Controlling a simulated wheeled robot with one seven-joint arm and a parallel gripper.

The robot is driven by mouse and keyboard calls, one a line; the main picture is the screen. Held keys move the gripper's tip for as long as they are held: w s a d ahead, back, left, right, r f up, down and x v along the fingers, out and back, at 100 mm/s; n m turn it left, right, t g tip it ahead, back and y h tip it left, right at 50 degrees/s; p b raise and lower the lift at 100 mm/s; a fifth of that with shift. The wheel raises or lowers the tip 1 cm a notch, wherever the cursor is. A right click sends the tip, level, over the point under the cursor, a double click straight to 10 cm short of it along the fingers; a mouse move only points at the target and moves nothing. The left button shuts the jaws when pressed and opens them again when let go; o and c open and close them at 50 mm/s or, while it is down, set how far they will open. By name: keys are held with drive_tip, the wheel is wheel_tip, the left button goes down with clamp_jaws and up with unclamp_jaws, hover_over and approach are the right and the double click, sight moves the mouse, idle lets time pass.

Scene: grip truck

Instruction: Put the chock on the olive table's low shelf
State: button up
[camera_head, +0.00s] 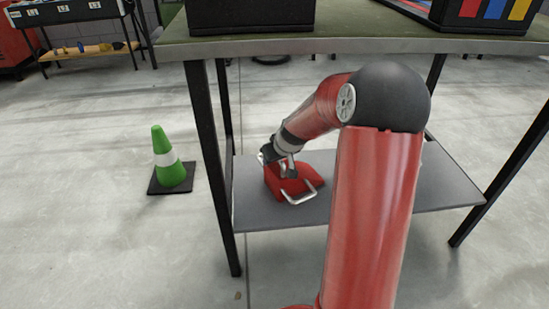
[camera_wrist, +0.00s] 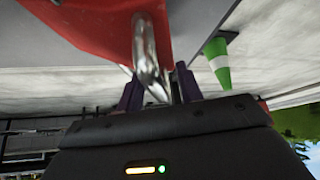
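The red chock (camera_head: 290,183), a wedge with bright metal handles, rests on the grey low shelf (camera_head: 420,185) of the olive table (camera_head: 350,46), near the shelf's left end. My gripper (camera_head: 289,171) reaches down to the chock's upper handle. In the wrist view, the chock's red face (camera_wrist: 90,25) fills the top left. The metal handle (camera_wrist: 150,60) runs between the two dark fingers of my gripper (camera_wrist: 160,92). The fingers stand apart, with a gap beside the handle, so it looks open around it. My arm hides part of the shelf.
A green cone with a white band (camera_head: 168,165) stands on the floor left of the table, also in the wrist view (camera_wrist: 218,62). Black table legs (camera_head: 212,165) bound the shelf. Dark boxes (camera_head: 250,15) stand on the tabletop. The shelf's right part looks clear.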

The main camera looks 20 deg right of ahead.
drive_tip(key=shift+r, duration=0.1)
drive_tip(key=a+p+v, duration=0.1)
drive_tip(key=v, duration=1.1)
drive_tip(key=s+a+r+g, duration=0.1)
drive_tip(key=s+a+r, duration=0.5)
drive_tip(key=s+a, duration=0.45)
drive_tip(key=s+m, duration=0.1)
drive_tip(key=s, duration=1.3)
drive_tip(key=shift+s+a+r+h, duration=0.3)
drive_tip(key=shift+s+a+r, duration=0.1)
drive_tip(key=shift+a, duration=0.05)
